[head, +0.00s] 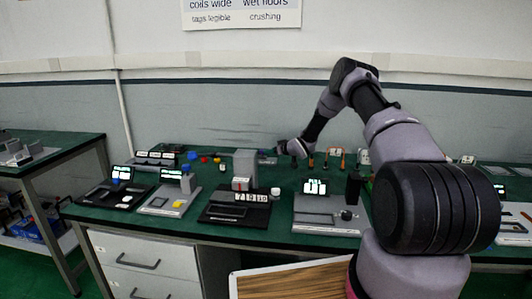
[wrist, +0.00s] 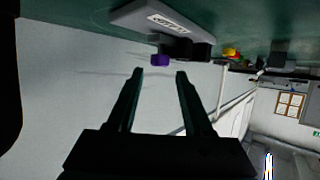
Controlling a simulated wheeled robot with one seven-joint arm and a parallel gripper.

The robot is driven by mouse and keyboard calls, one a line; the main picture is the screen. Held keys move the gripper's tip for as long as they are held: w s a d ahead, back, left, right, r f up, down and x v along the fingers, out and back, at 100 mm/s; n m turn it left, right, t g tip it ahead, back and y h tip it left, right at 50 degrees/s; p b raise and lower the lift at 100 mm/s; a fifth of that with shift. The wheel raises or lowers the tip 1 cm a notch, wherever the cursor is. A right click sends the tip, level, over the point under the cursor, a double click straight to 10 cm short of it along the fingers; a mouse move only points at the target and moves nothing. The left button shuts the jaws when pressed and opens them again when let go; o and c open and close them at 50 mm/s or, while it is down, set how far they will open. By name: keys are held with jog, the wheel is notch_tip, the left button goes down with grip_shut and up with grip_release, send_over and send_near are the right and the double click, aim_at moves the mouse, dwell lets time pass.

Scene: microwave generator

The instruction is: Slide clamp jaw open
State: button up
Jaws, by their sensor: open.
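In the wrist view, which looks upside down, a grey device (wrist: 160,18) with a white label sits on the green bench. A black block (wrist: 185,47) with a purple knob (wrist: 160,60) is on it. I cannot tell for sure that this is the clamp and its jaw. My gripper (wrist: 160,72) is open and empty, and the purple knob shows between and beyond its two fingertips, apparently untouched. In the head view my gripper (head: 282,147) is at the back of the bench, small and hard to make out, beside a small grey device (head: 266,160).
The green bench (head: 200,228) holds several devices. A tall grey block (head: 245,165) on a black base with number tiles stands left of my gripper. A grey panel with a lit display (head: 314,187) stands in front. Upright orange-handled items (head: 327,158) stand to the right. The wall is close behind.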

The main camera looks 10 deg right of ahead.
jog(key=shift+x, duration=2.35)
grip_shut()
